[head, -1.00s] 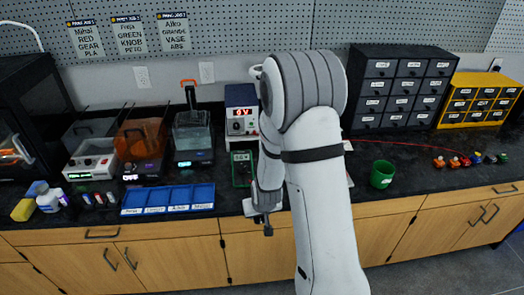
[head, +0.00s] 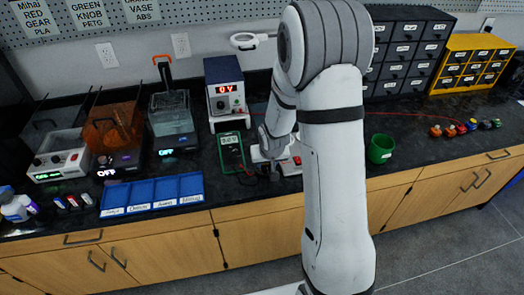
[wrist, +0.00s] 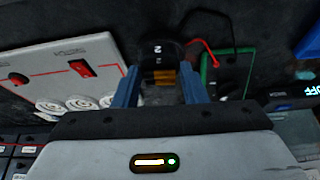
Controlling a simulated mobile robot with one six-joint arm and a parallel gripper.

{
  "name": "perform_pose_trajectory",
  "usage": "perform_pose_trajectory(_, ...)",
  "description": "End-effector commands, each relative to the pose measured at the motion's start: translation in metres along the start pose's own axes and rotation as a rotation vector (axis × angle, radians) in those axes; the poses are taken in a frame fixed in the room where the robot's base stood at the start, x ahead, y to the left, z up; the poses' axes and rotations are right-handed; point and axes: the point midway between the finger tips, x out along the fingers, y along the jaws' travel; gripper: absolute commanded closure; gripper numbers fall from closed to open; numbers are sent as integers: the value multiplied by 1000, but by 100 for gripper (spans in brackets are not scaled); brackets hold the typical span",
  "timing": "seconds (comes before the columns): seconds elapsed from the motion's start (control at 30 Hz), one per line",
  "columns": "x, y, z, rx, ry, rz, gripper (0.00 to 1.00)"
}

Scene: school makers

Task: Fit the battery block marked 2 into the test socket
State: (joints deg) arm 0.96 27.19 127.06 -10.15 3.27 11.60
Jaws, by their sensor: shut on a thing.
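My gripper (wrist: 158,88) is shut on a black battery block marked 2 (wrist: 157,50), held between two blue-grey fingers. An orange-brown band shows on the block's near end. In the head view my gripper (head: 270,172) is low over the counter, at the left front of a white test unit (head: 288,160), which my arm partly hides. In the wrist view the test unit (wrist: 60,70) lies left of the block, with a red switch, a red lamp and several round white parts. I cannot make out the socket opening. The block appears apart from the unit.
A green multimeter (head: 231,153) with a red lead lies just left of my gripper. A power supply (head: 225,90) stands behind it. A blue tray (head: 152,195) and several batteries (head: 72,201) are further left. A green cup (head: 380,149) stands to the right.

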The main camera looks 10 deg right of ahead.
Motion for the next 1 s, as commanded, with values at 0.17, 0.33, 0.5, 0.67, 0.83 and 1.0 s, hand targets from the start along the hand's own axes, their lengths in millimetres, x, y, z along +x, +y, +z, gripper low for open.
perform_pose_trajectory(0.17, -9, -3, -37, 18, 5, 2, 85)
perform_pose_trajectory(0.33, -13, -3, -44, 28, -1, 11, 85)
perform_pose_trajectory(0.5, -2, -3, -39, 28, -1, 10, 85)
perform_pose_trajectory(0.67, 13, -3, -32, 28, -2, 10, 85)
perform_pose_trajectory(0.83, 30, -3, -26, 28, -1, 9, 85)
perform_pose_trajectory(1.0, 36, -4, -23, 27, -1, 9, 85)
